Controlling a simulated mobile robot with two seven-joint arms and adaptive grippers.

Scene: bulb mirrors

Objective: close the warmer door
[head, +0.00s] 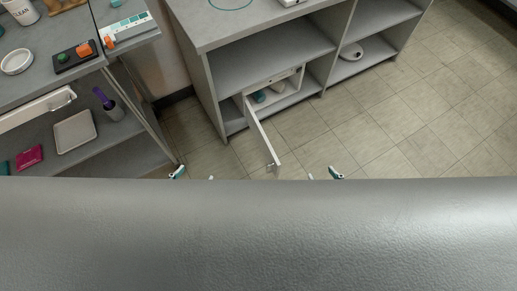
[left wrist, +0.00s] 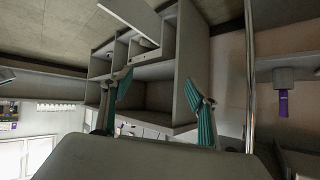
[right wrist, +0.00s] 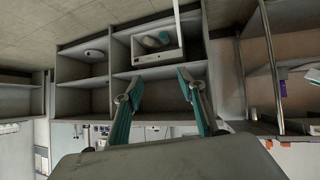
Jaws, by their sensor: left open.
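The warmer (head: 298,78) is a white box on the lower shelf of the grey cabinet. Its white door (head: 262,135) stands wide open, swung out over the floor from the left side, with a small handle at its free end. The warmer also shows in the right wrist view (right wrist: 177,55), with teal and beige items inside. The door shows as a white panel in the left wrist view (left wrist: 132,17). My left gripper (head: 193,177) is open and empty, left of the door's free end. My right gripper (head: 323,176) is open and empty, right of it. Neither touches the door.
The grey cabinet (head: 262,28) has open shelves, with a round white thing (head: 351,52) on the right one. A left bench (head: 42,86) holds a tray (head: 74,131), a purple-topped item (head: 107,103) and several small things. The tiled floor (head: 400,120) at right is clear.

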